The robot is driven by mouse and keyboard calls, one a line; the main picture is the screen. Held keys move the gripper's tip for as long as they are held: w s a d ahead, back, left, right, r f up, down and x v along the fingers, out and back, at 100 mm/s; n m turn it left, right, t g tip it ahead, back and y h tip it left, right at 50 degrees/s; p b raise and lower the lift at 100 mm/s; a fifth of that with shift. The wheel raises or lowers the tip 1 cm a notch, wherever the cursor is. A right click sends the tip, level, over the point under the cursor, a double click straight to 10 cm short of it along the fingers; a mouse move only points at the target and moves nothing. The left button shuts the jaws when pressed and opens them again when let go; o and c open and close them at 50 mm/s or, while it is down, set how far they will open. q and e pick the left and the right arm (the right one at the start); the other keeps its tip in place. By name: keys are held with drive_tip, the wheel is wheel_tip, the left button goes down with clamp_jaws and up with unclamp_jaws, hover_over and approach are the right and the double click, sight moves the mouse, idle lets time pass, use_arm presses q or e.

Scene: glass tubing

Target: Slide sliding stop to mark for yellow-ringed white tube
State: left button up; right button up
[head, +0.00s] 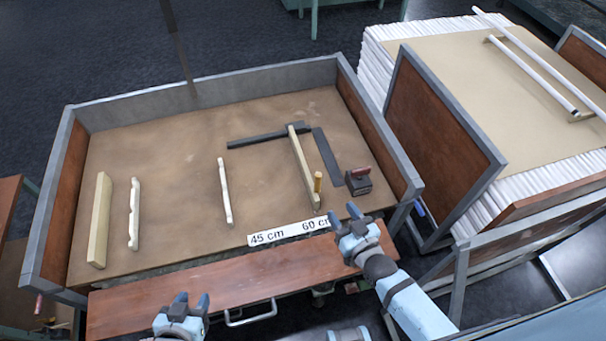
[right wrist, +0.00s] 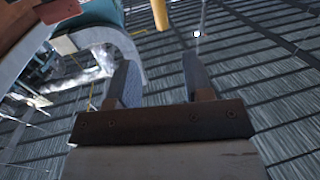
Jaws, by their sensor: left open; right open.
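The sliding stop appears to be the pale wooden bar (head: 301,160) on the right half of the bench top, with an upright yellow peg (head: 318,182) near its front end. The white scale strip (head: 290,231) at the front edge reads 45 cm and 60 cm; the bar's front end lies near the 60 cm end. My right gripper (head: 345,212) is open and empty, in front of the peg and apart from it. In the right wrist view its open fingers (right wrist: 158,78) show nothing between them. My left gripper (head: 192,302) is open at the bottom edge. Yellow rings are not discernible on any tube.
Two notched white supports (head: 225,190) and a thick wooden block (head: 99,220) stand on the left half. A dark bar (head: 255,138), a dark strip (head: 327,158) and a red-topped black block (head: 358,181) lie around the wooden bar. White tubes (head: 538,70) lie on the right-hand stack.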

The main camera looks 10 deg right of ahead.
sight(320, 180)
drive_tip(key=p+x, duration=0.1)
drive_tip(key=x, duration=1.3)
drive_tip(key=shift+w+r, duration=0.1)
drive_tip(key=shift+w, duration=0.1)
clamp_jaws()
